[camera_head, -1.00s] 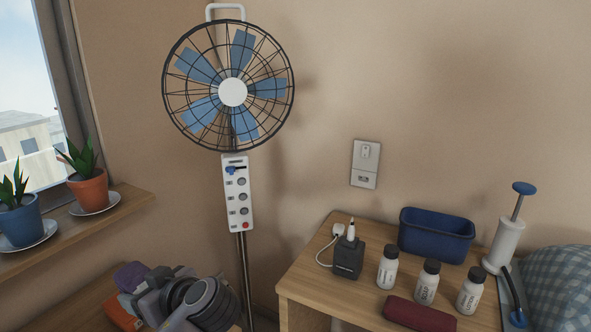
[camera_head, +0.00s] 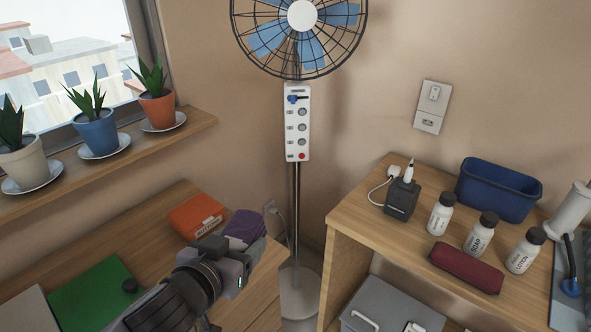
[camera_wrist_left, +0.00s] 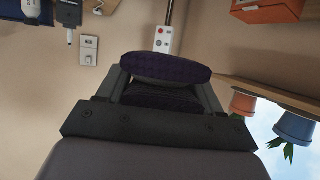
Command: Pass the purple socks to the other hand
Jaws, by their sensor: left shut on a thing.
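The purple socks (camera_head: 244,228) are a dark purple folded bundle at the end of my left gripper (camera_head: 236,250), low in the middle of the head view. In the left wrist view the socks (camera_wrist_left: 165,67) sit between the two fingers of my left gripper (camera_wrist_left: 165,88), which is shut on them. One part of the bundle bulges out beyond the fingertips. In the head view my gripper body hides part of the socks. My right gripper is in neither view.
An orange box (camera_head: 197,215) and a green folder (camera_head: 97,292) lie on the left desk (camera_head: 130,232). A standing fan (camera_head: 297,150) is behind. The right wooden shelf (camera_head: 345,222) holds a charger (camera_head: 401,199), bottles, a blue bin (camera_head: 498,190) and a maroon case (camera_head: 466,268). Potted plants line the sill.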

